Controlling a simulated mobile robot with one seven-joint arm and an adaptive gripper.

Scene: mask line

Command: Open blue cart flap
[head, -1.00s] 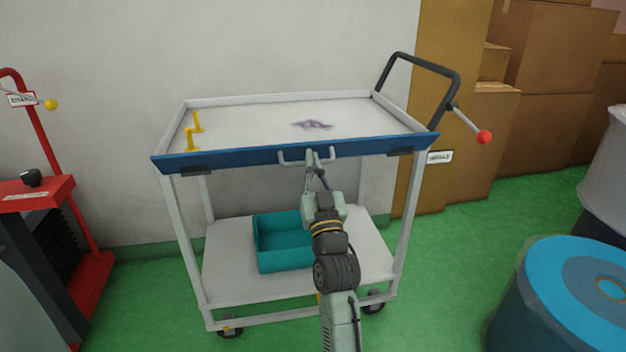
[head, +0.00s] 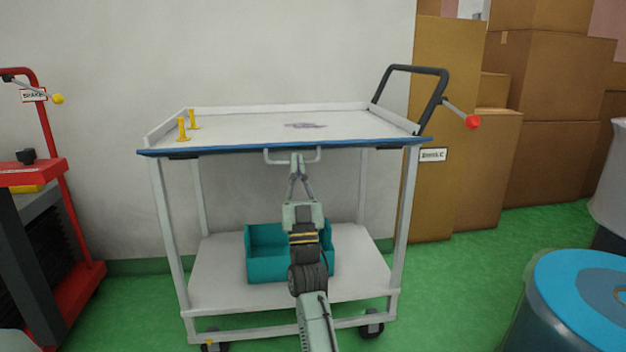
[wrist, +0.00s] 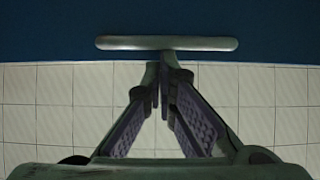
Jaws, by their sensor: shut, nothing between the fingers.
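The blue cart flap (head: 230,150) runs along the front edge of the white cart's top and shows as a thin blue strip in the head view. A grey bar handle (head: 270,157) is on its front, near the middle. In the wrist view the flap (wrist: 60,25) fills the top, with the handle (wrist: 215,44) across its lower part. My gripper (head: 297,158) is shut and empty. Its fingertips (wrist: 164,72) meet at the handle's middle; I cannot tell whether they touch it.
The cart's top (head: 250,125) carries two yellow posts (head: 181,128) at the left. A teal bin (head: 262,265) sits on the lower shelf (head: 215,270). A red machine (head: 55,190) stands left, boxes (head: 560,160) behind right, and a blue drum (head: 580,300) front right.

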